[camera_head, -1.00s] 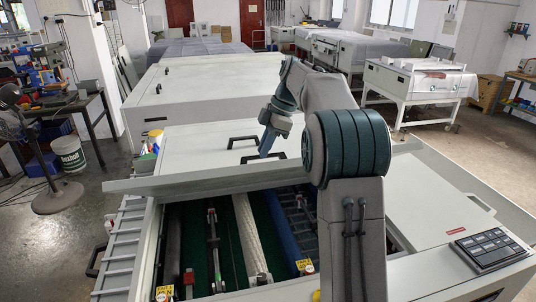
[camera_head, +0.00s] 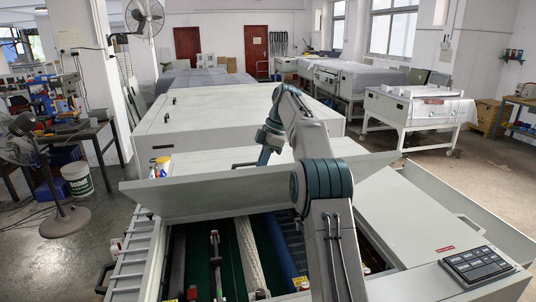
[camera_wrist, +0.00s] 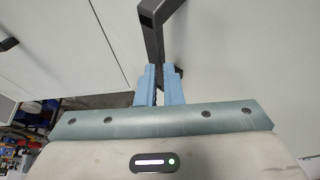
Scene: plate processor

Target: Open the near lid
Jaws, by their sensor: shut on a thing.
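The near lid (camera_head: 225,200) is a pale grey-white panel. It is tilted up, with its front edge raised above the open machine bay, where rollers and a blue bar show. My gripper (camera_wrist: 158,82) has light blue fingers, shut on the dark bar handle (camera_wrist: 153,35) of the lid in the wrist view. In the head view my wrist reaches over the raised front edge, and the fingertips and held handle are hard to make out there. Another dark handle (camera_head: 243,164) shows on the lid to the left.
A long closed cover (camera_head: 235,125) of the machine lies behind the lid. A control panel (camera_head: 478,264) with dark buttons sits at the front right. A black fan (camera_head: 40,165) and a white bucket (camera_head: 77,179) stand on the floor at the left.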

